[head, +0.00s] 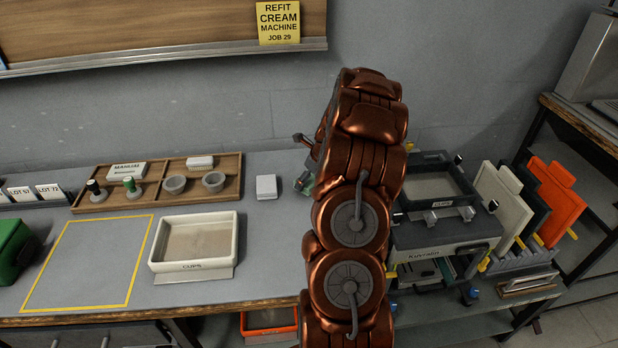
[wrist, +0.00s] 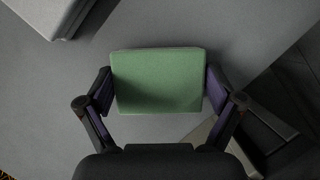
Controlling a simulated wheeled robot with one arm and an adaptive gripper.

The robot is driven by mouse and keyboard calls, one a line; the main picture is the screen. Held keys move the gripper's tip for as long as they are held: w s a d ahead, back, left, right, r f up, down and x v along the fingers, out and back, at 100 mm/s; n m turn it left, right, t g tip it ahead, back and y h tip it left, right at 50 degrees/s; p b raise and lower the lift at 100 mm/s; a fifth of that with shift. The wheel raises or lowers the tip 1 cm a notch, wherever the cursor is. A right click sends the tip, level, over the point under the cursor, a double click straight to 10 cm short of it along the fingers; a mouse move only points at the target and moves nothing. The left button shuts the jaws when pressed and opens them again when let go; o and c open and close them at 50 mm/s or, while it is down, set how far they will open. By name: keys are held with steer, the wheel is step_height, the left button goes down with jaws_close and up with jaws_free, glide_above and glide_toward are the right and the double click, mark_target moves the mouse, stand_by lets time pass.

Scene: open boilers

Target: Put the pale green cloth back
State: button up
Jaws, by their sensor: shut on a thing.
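The pale green cloth (wrist: 158,80) is a folded, flat block in the middle of the wrist view. My gripper (wrist: 160,92) is shut on it, with one finger pressed on its left side and one on its right. In the head view my copper-coloured arm hides most of the gripper. Only a small bit of the green cloth (head: 309,184) shows left of the arm, by the right end of the grey bench. I cannot tell whether the cloth touches the surface below it.
A white block (head: 266,188) lies on the bench left of my arm. Further left stand a cream "CUPS" tray (head: 194,269), a wooden tray (head: 226,190) with small cups and tampers, and an empty yellow outline (head: 138,262).

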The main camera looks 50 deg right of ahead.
steer(key=shift+f, duration=0.25)
steer(key=shift+f, duration=0.1)
steer(key=o, duration=0.8)
steer(key=shift+c, duration=0.2)
